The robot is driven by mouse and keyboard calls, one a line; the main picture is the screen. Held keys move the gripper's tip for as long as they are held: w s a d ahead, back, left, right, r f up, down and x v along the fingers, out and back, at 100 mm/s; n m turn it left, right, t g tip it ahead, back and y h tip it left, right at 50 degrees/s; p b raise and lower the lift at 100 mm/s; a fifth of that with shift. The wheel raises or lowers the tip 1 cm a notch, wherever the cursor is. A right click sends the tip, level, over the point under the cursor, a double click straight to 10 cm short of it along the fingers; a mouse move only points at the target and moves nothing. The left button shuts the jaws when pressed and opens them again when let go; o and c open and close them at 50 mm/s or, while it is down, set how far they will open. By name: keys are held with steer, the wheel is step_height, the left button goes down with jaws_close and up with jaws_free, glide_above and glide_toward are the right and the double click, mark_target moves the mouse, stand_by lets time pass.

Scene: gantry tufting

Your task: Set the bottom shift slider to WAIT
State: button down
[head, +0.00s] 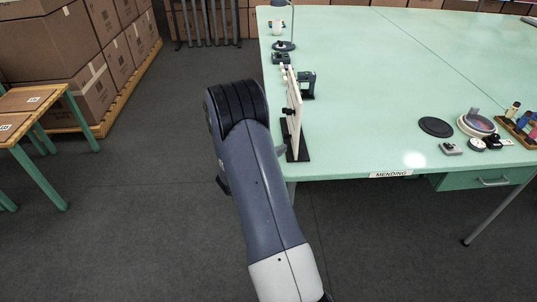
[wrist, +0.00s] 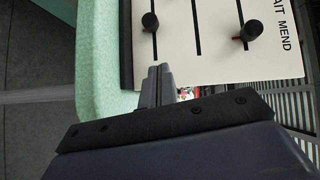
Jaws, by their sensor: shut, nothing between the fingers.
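A white slider board (wrist: 222,62) shows turned sideways in the wrist view, with printed words "AIT" (cut off) and "MEND" (wrist: 287,42) along its right side. It has three dark slots. The left slot, closest to the green table, carries a black knob (wrist: 149,20); the right slot carries another black knob (wrist: 251,30). The middle slot shows no knob in view. My gripper (wrist: 158,70) is shut and empty, below the left knob in the picture and apart from it. In the head view the board (head: 294,112) stands nearly edge-on, and my arm mostly hides the gripper.
The green table (head: 370,120) has the board on a black foot (head: 297,155) at its left edge. A black stand (head: 307,84) is close behind it. A dark disc (head: 436,127) and small items lie farther right.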

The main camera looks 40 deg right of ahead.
mark_target(285, 137)
steer(key=w+d, duration=0.1)
steer(key=d, duration=0.1)
steer(key=w+d+p, duration=0.1)
steer(key=w, duration=0.1)
steer(key=shift+w+d+f, duration=0.25)
steer(key=shift+d+f, duration=0.15)
steer(key=shift+w, duration=0.1)
steer(key=shift+w+d+f+b, duration=0.2)
steer(key=shift+w+b, duration=0.1)
steer(key=shift+b, duration=0.5)
steer(key=shift+w+d+r+b, duration=0.15)
steer(key=shift+w+d+b, duration=0.15)
steer(key=shift+w+b, duration=0.25)
steer(key=shift+s, duration=0.2)
